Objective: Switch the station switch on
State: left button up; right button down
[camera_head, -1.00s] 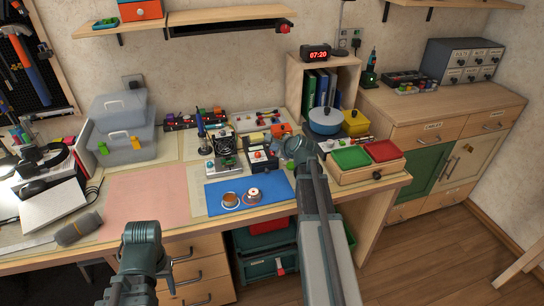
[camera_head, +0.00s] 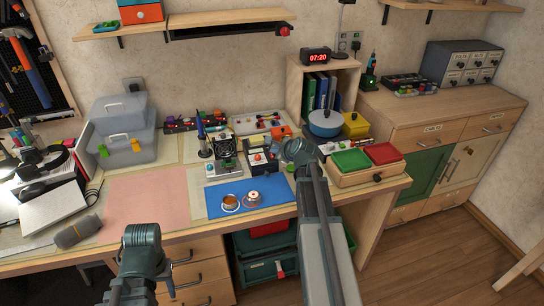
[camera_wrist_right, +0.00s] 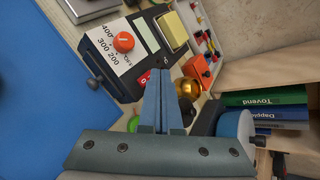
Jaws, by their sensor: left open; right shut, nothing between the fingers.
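The station (camera_head: 262,160) is a dark box on the workbench, behind the blue mat. In the right wrist view the station (camera_wrist_right: 97,67) shows an orange knob (camera_wrist_right: 124,42) on a temperature scale and a pale display (camera_wrist_right: 147,35). A red switch (camera_wrist_right: 143,78) is at its near edge, partly hidden by my fingers; its position cannot be told. My right gripper (camera_head: 297,150) is shut and empty; in the wrist view its fingertips (camera_wrist_right: 158,75) are right beside the switch, contact unclear. My left gripper (camera_head: 142,235) is open and empty, low in front of the bench.
The blue mat (camera_head: 225,206) holds two small round items. A blue pot (camera_head: 325,122) and a wooden tray (camera_head: 345,178) with green and red sections stand right of the station. A soldering iron stand (camera_head: 205,145) and a small fan unit (camera_head: 225,147) are to its left.

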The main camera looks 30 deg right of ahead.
jog(key=shift+f, duration=0.1)
dwell(0.7)
jog(key=shift+f+b, duration=0.35)
jog(key=shift+b, duration=0.05)
jog(key=shift+f, duration=0.15)
dwell(0.5)
dwell(0.3)
jog(key=shift+r+p, duration=0.4)
jog(key=shift+r, duration=0.15)
jog(key=r+p, duration=0.3)
jog(key=s+r+p, duration=0.1)
jog(key=r+p, duration=0.1)
dwell(0.4)
